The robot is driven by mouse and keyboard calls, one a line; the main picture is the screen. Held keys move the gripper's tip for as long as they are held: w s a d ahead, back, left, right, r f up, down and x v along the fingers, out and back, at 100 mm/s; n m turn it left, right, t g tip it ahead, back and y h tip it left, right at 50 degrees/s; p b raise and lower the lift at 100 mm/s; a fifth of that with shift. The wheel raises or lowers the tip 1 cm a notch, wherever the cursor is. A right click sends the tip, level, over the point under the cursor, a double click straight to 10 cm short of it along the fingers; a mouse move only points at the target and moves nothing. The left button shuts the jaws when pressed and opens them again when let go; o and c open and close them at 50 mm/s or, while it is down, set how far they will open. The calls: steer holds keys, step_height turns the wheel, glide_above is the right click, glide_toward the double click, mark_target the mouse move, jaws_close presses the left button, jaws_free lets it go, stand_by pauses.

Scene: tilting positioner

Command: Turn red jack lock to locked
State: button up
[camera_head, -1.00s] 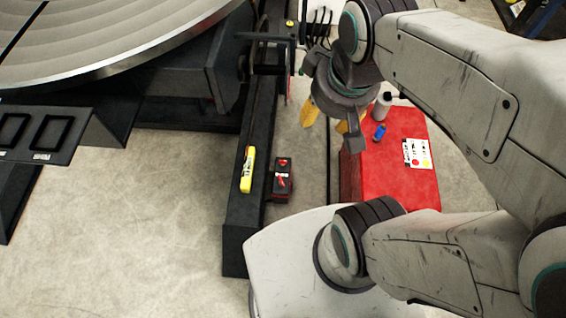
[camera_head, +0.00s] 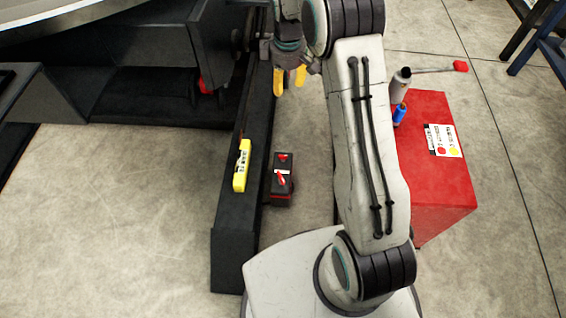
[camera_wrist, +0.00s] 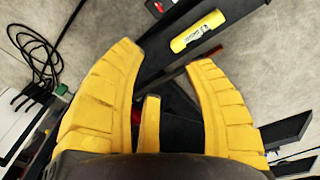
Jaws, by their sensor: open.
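I cannot tell for sure which part is the red jack lock. A dark red bar (camera_wrist: 203,57) shows between and beyond my fingertips in the wrist view, partly hidden by the right finger. A red part (camera_head: 203,84) also shows under the positioner in the head view; I cannot tell if they are the same. My gripper (camera_head: 289,87) hangs by the far end of the black rail, partly hidden by my arm. In the wrist view its yellow fingers (camera_wrist: 163,56) are spread and hold nothing.
A yellow level (camera_head: 242,165) lies on the black rail (camera_head: 232,235). A black box with red levers (camera_head: 282,180) stands right of it. A red cabinet (camera_head: 440,190) carries a grey cylinder (camera_head: 400,82) and a blue item (camera_head: 400,114). Dark cables (camera_wrist: 40,58) show in the wrist view.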

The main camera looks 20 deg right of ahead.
mark_target(283, 158)
steer(key=w+f+n+b, duration=0.1)
steer(key=f+b, duration=0.4)
steer(key=f, duration=1)
steer(key=w+f+n+b, duration=0.2)
steer(key=f+b, duration=0.3)
steer(key=f, duration=1)
steer(key=w+f+n+g+b, duration=0.1)
steer(key=f+b, duration=0.4)
steer(key=f, duration=1)
steer(key=shift+w+d+f+n+b, duration=0.2)
steer(key=shift+w+d+n+b, duration=0.15)
steer(key=shift+w, duration=0.3)
jaws_close()
